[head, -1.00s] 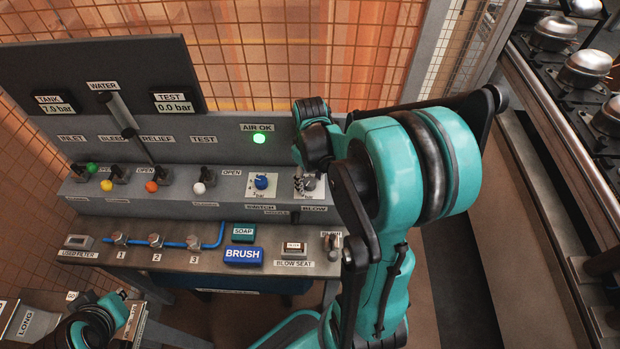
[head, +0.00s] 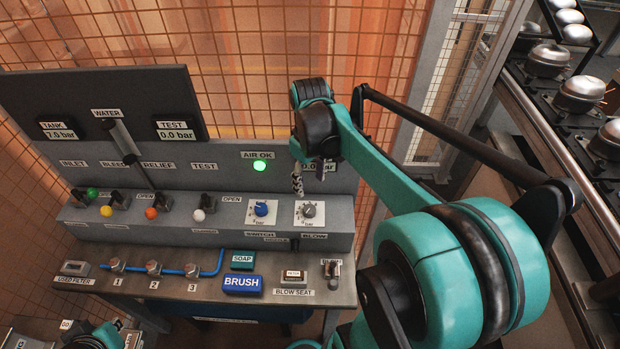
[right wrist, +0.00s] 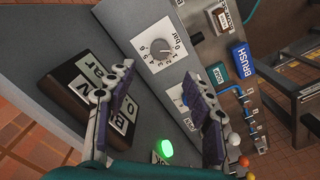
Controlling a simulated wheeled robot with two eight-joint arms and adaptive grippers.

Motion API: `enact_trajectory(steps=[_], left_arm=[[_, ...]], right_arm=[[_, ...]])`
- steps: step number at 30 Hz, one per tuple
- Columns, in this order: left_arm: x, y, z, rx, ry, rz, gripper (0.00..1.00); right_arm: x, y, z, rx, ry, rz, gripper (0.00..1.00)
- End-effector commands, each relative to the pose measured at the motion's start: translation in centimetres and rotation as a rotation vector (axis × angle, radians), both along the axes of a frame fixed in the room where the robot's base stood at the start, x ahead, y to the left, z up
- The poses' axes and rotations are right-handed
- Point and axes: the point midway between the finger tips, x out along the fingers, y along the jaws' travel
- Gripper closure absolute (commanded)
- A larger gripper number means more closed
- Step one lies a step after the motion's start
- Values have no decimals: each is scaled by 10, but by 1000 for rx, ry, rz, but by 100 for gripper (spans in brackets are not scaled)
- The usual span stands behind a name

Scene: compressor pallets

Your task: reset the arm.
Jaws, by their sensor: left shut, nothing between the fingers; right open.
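My right gripper (head: 308,178) is open and empty in front of the back panel of the console, above the grey regulator dial (head: 309,212) and right of the green AIR OK light (head: 260,166). In the right wrist view its two fingers (right wrist: 160,85) are spread apart, with the dial (right wrist: 158,52) beyond them and the lit green light (right wrist: 166,148) below. My right arm reaches in from the lower right. My left gripper (head: 88,341) is at the bottom left edge, mostly cut off, with nothing visible held.
The console carries valve levers (head: 152,212), a blue knob (head: 261,209), a blue BRUSH block (head: 242,284) and a SOAP block (head: 243,260). A mesh fence (head: 250,40) stands behind. Compressors (head: 579,93) stand on a rack at the right.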

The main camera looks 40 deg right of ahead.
Motion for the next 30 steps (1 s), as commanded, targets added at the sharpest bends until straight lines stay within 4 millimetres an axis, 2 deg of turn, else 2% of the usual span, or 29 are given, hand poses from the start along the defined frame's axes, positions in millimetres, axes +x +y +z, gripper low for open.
enact_trajectory(steps=[17,20,23,30], left_arm=[[0,0,0,0,0,0,100],[0,0,-1,0,0,0,100],[0,0,-5,0,0,0,100],[0,0,-18,0,0,0,100]], right_arm=[[0,0,2,0,0,0,48],[-1,6,1,-6,-14,-1,48],[-4,22,0,-23,-61,-6,48],[-21,89,-14,-56,-294,-39,48]])
